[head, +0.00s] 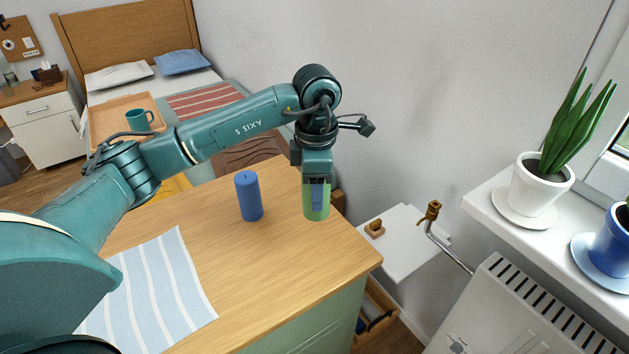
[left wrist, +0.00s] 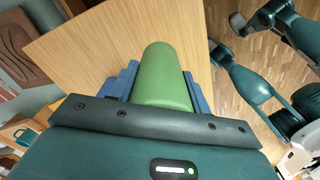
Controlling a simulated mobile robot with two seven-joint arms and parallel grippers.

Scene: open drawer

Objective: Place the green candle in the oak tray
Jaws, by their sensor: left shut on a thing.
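The green candle (head: 316,211) is upright at the far right part of the wooden dresser top. My left gripper (head: 316,190) comes from above and is shut on it. I cannot tell whether its base touches the top. In the left wrist view the green candle (left wrist: 164,75) lies between the two blue fingers of my left gripper (left wrist: 163,85). A light wooden tray (head: 108,106), which looks like the oak tray, lies on the bed at the back left, partly behind my arm. A teal mug (head: 139,120) stands in it.
A blue candle (head: 248,196) stands left of the green one on the dresser top (head: 270,270). A striped blue cloth (head: 160,290) lies at the front left. An open drawer (head: 374,318) shows below at the right. A white wall shelf (head: 405,245) and windowsill plants (head: 537,184) are to the right.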

